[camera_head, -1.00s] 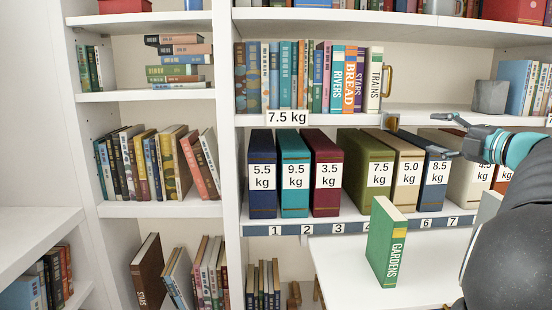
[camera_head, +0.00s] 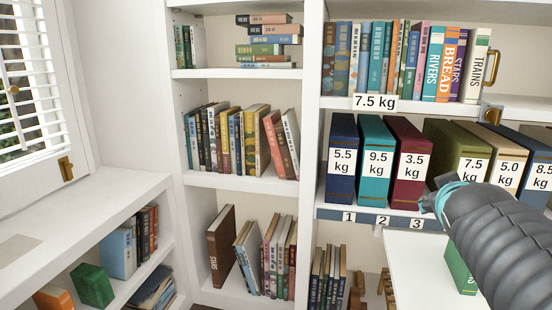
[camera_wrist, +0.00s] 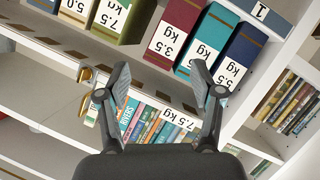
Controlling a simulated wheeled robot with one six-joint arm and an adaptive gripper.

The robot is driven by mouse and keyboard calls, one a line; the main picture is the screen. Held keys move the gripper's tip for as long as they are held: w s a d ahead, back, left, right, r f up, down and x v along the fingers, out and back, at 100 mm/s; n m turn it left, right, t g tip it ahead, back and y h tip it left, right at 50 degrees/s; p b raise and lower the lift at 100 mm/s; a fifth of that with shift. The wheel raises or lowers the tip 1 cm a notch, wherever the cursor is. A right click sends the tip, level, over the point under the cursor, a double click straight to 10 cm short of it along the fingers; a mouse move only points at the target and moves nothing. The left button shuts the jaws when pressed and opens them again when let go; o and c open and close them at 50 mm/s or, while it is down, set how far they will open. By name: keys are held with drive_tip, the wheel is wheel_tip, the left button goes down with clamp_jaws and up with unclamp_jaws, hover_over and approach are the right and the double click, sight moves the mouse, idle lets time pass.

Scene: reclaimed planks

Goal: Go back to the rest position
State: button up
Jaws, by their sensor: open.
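My gripper (camera_wrist: 161,85) shows in the wrist view with its two fingers spread apart and nothing between them. Beyond the fingers are the shelf with the 7.5 kg tag and the row of weight-labelled binders, seen upside down. The green Gardens book (camera_head: 459,270) stands on the white table (camera_head: 405,262), mostly covered by my arm.
Labelled binders, such as the blue 5.5 kg one (camera_head: 342,150), stand on the numbered shelf. Books fill the shelves around them. A window (camera_head: 27,75) and a low white ledge (camera_head: 75,225) are at the left. A brass-coloured handle (camera_head: 491,67) is at upper right.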

drive_tip(key=s+a+f+m+g+y, duration=0.1)
drive_tip(key=s+a+f+g+y, duration=0.5)
drive_tip(key=s+a+f, duration=1)
wheel_tip(320, 180, down, 2)
drive_tip(key=shift+a+f+g, duration=0.1)
drive_tip(key=shift+a+g, duration=0.25)
drive_tip(key=shift+g, duration=0.15)
